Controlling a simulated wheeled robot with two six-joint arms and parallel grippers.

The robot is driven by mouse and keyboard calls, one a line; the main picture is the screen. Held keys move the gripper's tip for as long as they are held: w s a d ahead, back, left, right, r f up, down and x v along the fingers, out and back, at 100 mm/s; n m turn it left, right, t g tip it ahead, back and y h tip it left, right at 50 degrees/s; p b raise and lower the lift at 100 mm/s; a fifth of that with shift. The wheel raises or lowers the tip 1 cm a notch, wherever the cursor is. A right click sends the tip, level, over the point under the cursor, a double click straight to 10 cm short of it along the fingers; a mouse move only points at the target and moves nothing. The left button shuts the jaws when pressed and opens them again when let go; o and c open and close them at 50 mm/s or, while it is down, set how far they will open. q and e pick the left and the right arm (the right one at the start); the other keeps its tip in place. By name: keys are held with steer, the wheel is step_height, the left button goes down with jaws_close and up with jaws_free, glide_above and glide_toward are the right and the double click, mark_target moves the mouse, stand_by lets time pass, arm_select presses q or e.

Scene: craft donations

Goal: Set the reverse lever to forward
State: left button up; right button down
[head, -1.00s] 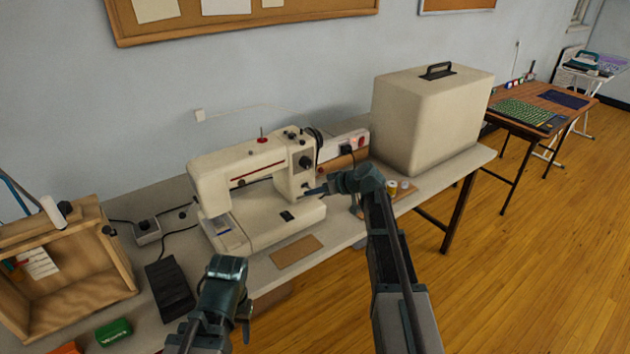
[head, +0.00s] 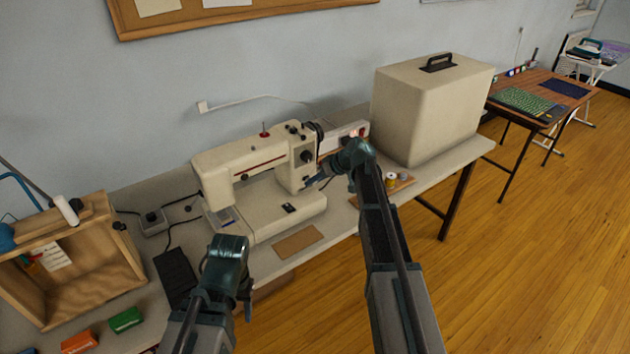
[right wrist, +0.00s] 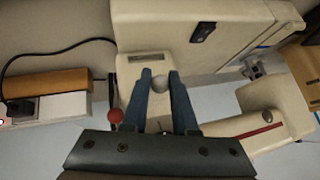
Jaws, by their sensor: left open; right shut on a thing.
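The cream sewing machine (head: 265,222) stands on the table. In the right wrist view, a small pale round knob (right wrist: 160,85), apparently the reverse lever's, sits in front of the machine's pillar. My right gripper (right wrist: 161,76) is shut on this knob, its two blue fingers on either side. In the head view my right gripper (head: 314,183) reaches the front of the pillar from the right. The lever's setting cannot be read. My left gripper (head: 228,250) is open in front of the machine near the table edge; its fingertips are hard to make out.
A large cream case (head: 425,115) stands right of the machine. A wooden box (head: 110,262) and a black foot pedal (head: 175,276) lie left. A red-tipped pin (right wrist: 115,116) is near my right gripper. A brown pad (head: 300,242) lies at the front edge.

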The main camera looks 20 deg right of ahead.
steer(key=c, duration=0.7)
jaws_free()
steer(key=p+v, duration=1)
steer(key=v, duration=0.3)
steer(key=shift+s+d+r, duration=0.2)
steer(key=shift+s+r, duration=0.05)
steer(key=shift+r, duration=0.05)
steer(key=s+a+f+g+h, duration=0.1)
steer(key=s+a+f+g, duration=0.1)
steer(key=s+a, duration=0.4)
steer(key=s+a+f+g, duration=0.2)
steer(key=s+a, duration=0.3)
steer(key=a, duration=0.4)
steer(key=s+a+g+h, duration=0.1)
steer(key=s+a+h, duration=0.2)
steer(key=s, duration=0.6)
steer(key=s+a+f+g+h, duration=0.1)
steer(key=s+a+h, duration=0.2)
steer(key=s, duration=0.6)
steer(key=shift+s+a+f, duration=0.2)
steer(key=shift+a, duration=0.85)
